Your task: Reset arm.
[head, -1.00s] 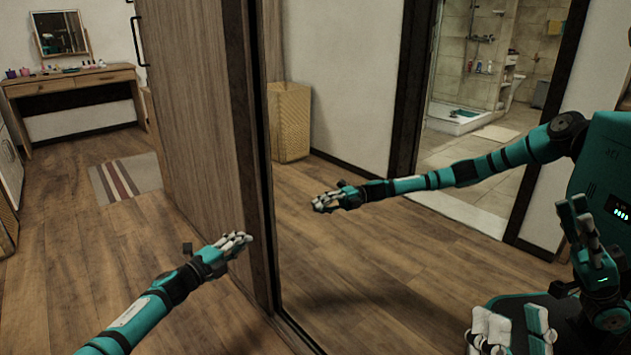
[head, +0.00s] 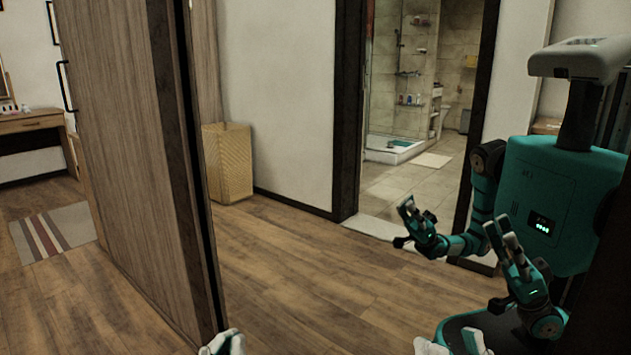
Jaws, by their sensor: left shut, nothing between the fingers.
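My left gripper (head: 223,343) shows only as pale fingertips at the bottom edge, left of the middle, close to the foot of the mirror's dark edge. It is shut and empty. My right gripper (head: 455,344) shows as pale fingers at the bottom edge, right of the middle. Most of it is cut off, and I cannot tell whether its fingers are apart. A large mirror (head: 300,262) reflects my teal body on the right, with both hands drawn up in front of it. No object shows in either hand.
A wooden door panel (head: 135,150) with a dark handle (head: 65,87) stands at the left. A striped rug (head: 52,232) and a wooden table (head: 30,124) lie beyond it. A woven basket (head: 228,162), a bathroom doorway and clear wooden floor show in the mirror.

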